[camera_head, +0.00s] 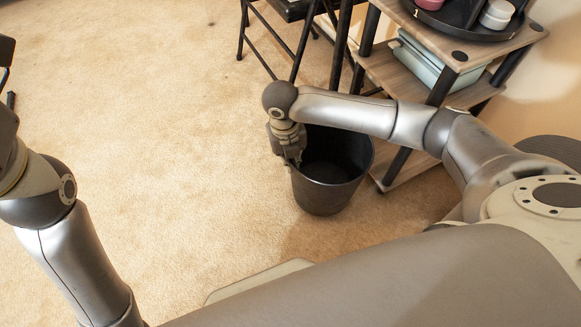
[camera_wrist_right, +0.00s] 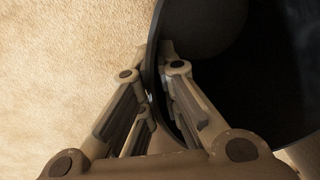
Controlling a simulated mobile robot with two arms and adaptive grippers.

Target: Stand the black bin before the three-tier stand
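The black bin (camera_head: 325,198) is upright, mouth up, just left of the three-tier stand (camera_head: 377,67) in the head view. I cannot tell whether its base touches the carpet. My right gripper (camera_head: 293,160) is at the bin's left rim, pointing down. In the right wrist view the gripper (camera_wrist_right: 156,48) straddles the bin wall, one finger outside and one inside, closed on the rim; the bin's dark inside (camera_wrist_right: 255,70) looks empty. My right forearm crosses above the bin and hides part of its far rim and of the stand.
A black folding chair (camera_head: 296,12) stands behind the bin. The stand holds a black tray (camera_head: 475,33) with small items on top and light blue-grey containers (camera_head: 428,62) below. Beige carpet (camera_head: 170,90) is open to the left of the bin.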

